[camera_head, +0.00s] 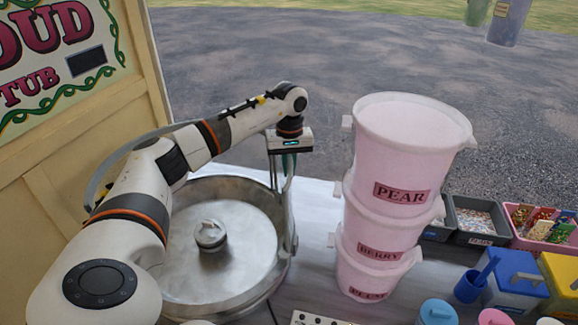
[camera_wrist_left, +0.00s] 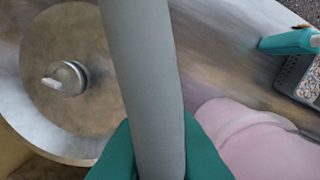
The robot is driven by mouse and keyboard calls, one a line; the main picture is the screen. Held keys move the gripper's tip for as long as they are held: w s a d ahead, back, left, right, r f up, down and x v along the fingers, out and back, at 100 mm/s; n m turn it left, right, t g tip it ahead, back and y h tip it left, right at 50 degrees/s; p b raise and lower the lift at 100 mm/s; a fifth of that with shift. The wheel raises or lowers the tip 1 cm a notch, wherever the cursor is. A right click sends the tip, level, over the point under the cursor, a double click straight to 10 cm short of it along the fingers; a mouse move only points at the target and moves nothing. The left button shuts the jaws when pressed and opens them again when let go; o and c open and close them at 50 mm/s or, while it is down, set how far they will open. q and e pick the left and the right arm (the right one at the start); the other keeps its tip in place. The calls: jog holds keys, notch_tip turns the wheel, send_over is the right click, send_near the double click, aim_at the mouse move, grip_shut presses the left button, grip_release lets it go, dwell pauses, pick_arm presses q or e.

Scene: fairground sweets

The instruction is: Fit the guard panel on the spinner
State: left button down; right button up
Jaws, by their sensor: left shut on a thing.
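The spinner is a wide round metal pan (camera_head: 185,285) with a capped hub (camera_head: 211,236) at its centre; the pan also shows in the left wrist view (camera_wrist_left: 35,120). My left gripper (camera_head: 289,160) is above the pan's right rim, pointing down. Its teal fingers (camera_wrist_left: 158,150) are shut on the grey guard panel (camera_wrist_left: 145,70), seen nearly edge-on in the left wrist view. In the head view the panel (camera_head: 290,215) hangs upright along the pan's right side. I cannot tell whether its lower edge is seated or just above the rim. My right gripper is out of view.
A stack of pink tubs (camera_head: 400,150) stands close right of the pan. Trays of sprinkles (camera_head: 478,240) and packets (camera_head: 540,228), a blue box (camera_head: 515,290) and a blue cup (camera_head: 467,288) are further right. A signed cream panel (camera_head: 65,190) rises at left.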

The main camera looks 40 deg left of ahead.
pick_arm(q)
jog(key=shift+f, duration=0.2)
dwell(0.6)
jog(key=c, duration=0.9)
grip_release()
jog(key=shift+o, duration=0.2)
jog(key=shift+r+p, duration=2.2)
jog(key=shift+r, duration=0.85)
jog(key=shift+d+f, duration=0.1)
jog(key=shift+f, duration=0.05)
